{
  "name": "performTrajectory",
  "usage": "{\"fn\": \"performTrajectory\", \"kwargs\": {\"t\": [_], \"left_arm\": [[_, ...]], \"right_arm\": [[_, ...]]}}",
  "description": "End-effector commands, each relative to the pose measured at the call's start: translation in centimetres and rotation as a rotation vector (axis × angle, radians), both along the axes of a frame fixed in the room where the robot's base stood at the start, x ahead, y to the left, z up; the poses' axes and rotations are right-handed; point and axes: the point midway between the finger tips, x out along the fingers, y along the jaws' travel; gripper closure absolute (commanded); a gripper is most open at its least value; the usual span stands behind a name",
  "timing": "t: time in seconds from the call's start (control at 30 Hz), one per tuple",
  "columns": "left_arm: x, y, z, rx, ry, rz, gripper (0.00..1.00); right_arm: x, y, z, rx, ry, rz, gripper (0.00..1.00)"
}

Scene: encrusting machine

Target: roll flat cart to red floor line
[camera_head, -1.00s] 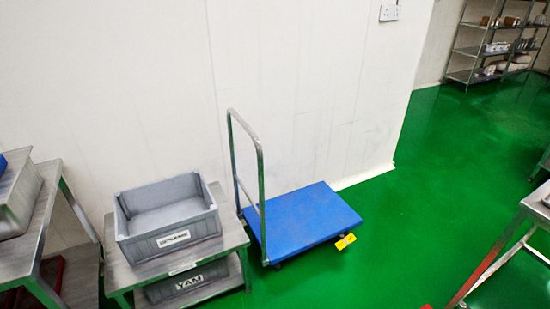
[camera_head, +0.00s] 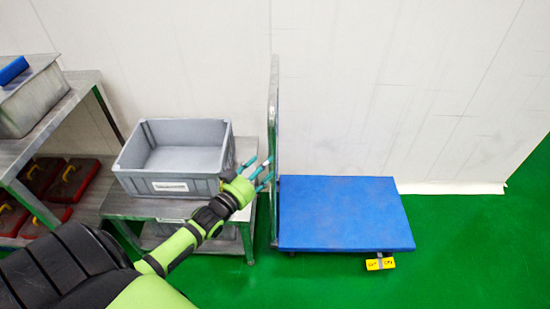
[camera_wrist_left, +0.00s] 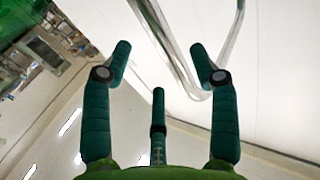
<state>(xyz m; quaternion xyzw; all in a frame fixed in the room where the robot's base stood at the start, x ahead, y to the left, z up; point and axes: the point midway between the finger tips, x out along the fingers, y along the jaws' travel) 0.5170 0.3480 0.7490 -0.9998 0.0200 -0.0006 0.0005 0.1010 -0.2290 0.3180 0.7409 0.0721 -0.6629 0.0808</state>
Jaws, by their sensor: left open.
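The flat cart (camera_head: 345,215) has a blue deck and stands on the green floor beside the wall. Its upright metal push handle (camera_head: 273,110) rises at the deck's left end. My left gripper (camera_head: 264,172) is open, with teal fingers close to the left side of the handle. In the left wrist view the bent handle tube (camera_wrist_left: 185,70) appears between and beyond the spread fingers (camera_wrist_left: 160,60); I cannot tell if they touch it. My right gripper and the red floor line are not in view.
A grey crate (camera_head: 205,187) sits on a low steel table (camera_head: 125,205) left of the cart. A taller steel table (camera_head: 85,85) with red crates (camera_head: 72,180) below stands at far left. The white wall (camera_head: 400,80) is behind the cart. Green floor (camera_head: 480,245) is clear to the right.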

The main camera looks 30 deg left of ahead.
Motion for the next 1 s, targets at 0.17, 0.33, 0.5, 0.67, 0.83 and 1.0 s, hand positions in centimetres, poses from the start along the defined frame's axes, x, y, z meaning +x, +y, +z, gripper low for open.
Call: {"fn": "performTrajectory", "kwargs": {"t": [0.17,0.33,0.5,0.67,0.83,1.0], "left_arm": [[2.8,-0.1,0.1,0.001,0.0,0.001,0.4],[5.0,-0.2,-0.1,0.001,0.002,0.001,0.4],[6.1,-0.2,-0.1,0.001,0.004,0.001,0.4],[6.2,-0.3,-0.2,0.001,0.005,0.001,0.4],[6.2,-0.3,-0.1,0.001,0.005,0.001,0.64],[6.2,-0.3,-0.1,0.001,0.005,0.001,1.0]], "right_arm": [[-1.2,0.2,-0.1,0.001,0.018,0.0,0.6],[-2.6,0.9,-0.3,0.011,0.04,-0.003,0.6],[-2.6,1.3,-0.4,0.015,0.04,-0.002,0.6],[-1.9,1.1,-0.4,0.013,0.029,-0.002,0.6],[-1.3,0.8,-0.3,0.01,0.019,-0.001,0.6],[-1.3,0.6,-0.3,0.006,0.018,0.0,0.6]]}}
